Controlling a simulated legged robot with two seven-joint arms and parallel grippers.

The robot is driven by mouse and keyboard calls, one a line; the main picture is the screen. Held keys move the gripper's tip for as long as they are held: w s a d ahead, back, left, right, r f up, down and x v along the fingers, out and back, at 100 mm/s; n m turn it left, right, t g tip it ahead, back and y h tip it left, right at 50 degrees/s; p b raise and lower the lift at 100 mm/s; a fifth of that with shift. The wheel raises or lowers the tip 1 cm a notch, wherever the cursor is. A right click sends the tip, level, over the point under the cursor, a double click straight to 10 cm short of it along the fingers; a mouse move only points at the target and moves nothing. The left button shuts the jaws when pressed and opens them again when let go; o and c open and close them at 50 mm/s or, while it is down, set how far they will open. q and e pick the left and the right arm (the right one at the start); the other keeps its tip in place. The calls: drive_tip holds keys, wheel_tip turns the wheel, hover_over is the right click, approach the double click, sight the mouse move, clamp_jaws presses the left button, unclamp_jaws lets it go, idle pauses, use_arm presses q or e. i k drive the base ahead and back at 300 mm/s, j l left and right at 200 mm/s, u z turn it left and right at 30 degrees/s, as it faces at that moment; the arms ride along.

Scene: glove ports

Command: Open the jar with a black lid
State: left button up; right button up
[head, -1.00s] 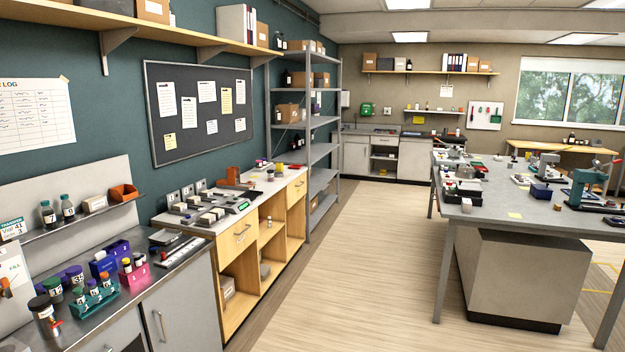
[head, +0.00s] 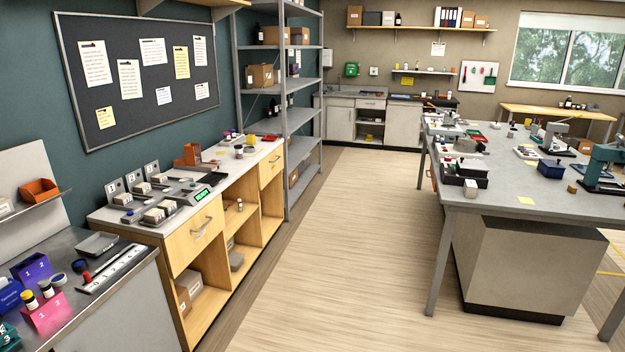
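Neither of my grippers is in view. No large jar with a black lid shows in this view.
The steel bench (head: 142,290) also holds a purple rack (head: 34,268). The wooden counter holds scales (head: 192,197). A grey shelf unit (head: 284,120) stands beyond it. A grey worktable (head: 490,190) with equipment stands at right. The floor (head: 335,240) between is clear.

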sight(238, 152)
drive_tip(key=i, duration=5.3)
drive_tip(key=i+u, duration=0.1)
drive_tip(key=i, duration=0.5)
drive_tip(key=i+l+u, duration=0.15)
drive_tip(key=i, duration=0.4)
drive_tip(key=i+l+u, duration=0.1)
drive_tip(key=i, duration=0.45)
drive_tip(key=i+l+u, duration=0.15)
drive_tip(key=i, duration=0.45)
drive_tip(key=l, duration=0.1)
